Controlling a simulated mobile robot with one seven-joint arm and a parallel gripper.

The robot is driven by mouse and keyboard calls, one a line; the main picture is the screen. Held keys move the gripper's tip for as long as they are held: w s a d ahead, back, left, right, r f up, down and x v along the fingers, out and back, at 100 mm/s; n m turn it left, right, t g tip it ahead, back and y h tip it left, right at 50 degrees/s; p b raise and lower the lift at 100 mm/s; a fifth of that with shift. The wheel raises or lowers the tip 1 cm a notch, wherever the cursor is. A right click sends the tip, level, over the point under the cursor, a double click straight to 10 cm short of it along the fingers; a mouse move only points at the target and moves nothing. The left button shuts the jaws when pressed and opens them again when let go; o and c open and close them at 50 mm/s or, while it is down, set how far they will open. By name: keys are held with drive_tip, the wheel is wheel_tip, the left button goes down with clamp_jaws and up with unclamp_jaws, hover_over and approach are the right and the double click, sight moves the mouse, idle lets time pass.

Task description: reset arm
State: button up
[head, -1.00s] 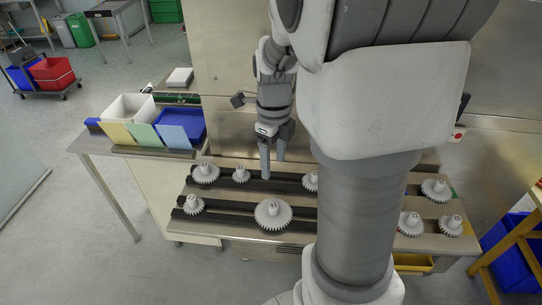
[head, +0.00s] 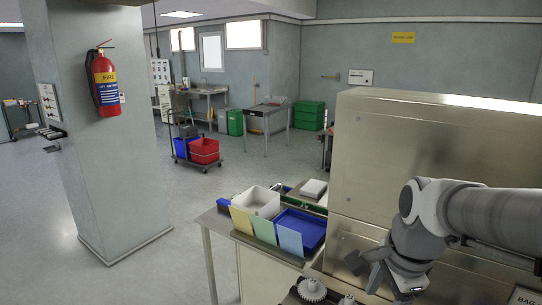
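My arm (head: 495,215) reaches in from the right side of the head view, in front of the large metal machine housing (head: 400,160). Its wrist is at the lower right, bent downward. The gripper's fingers are cut off by the bottom edge of the picture, so their opening cannot be seen. Below the wrist, a white gear (head: 311,290) sits at the bottom edge, and part of a second gear (head: 347,300) shows beside it.
A side table (head: 225,227) left of the machine carries a white bin (head: 262,201), a blue tray (head: 306,222) and coloured cards. A pillar (head: 95,170) with a fire extinguisher (head: 106,82) stands at left. Open floor (head: 185,235) lies between them. A cart with a red bin (head: 205,150) stands farther back.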

drive_tip(key=s+a+r+n+t, duration=0.1)
drive_tip(key=s+n, duration=0.3)
drive_tip(key=n, duration=0.4)
drive_tip(key=s+a+r+n+t, duration=0.2)
drive_tip(key=s+a+r+n, duration=0.1)
drive_tip(key=n, duration=0.6)
drive_tip(key=shift+s+a+r, duration=0.25)
drive_tip(key=shift+s+a, duration=0.2)
drive_tip(key=shift+s, duration=0.05)
